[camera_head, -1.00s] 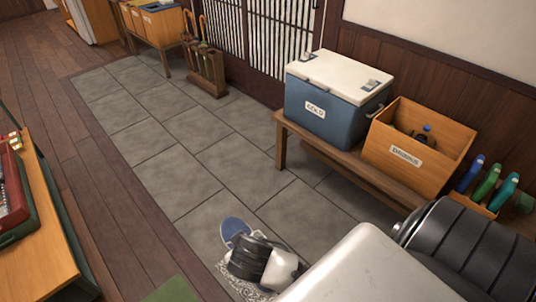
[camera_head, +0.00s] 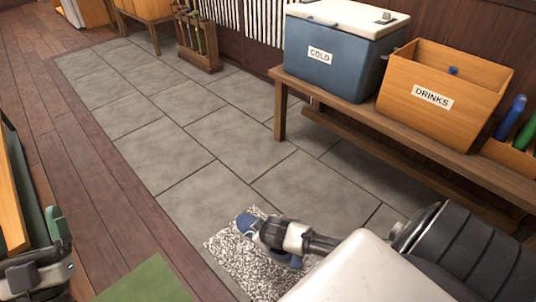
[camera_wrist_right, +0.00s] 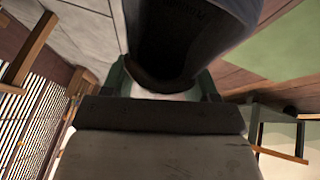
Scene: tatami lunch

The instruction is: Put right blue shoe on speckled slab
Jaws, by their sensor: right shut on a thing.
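The speckled slab (camera_head: 228,262) is a black-and-white mottled mat-like slab on the grey floor tiles, low in the middle of the head view. My right gripper (camera_head: 272,234) is over its far edge, shut on a blue shoe (camera_head: 246,224). The gripper hides part of the shoe; more blue shows below it at the right. In the right wrist view the shoe (camera_wrist_right: 190,40) fills the space between the green fingers, its dark opening facing the camera. I cannot tell whether it touches the slab. My left gripper (camera_head: 45,255) is at the lower left, its jaw opening unclear.
A wooden bench (camera_head: 300,85) holds a blue cold box (camera_head: 335,60) and an orange drinks crate (camera_head: 435,85) at the right. A green mat (camera_head: 148,284) lies at the bottom. The tiled floor (camera_head: 160,150) beyond the slab is clear.

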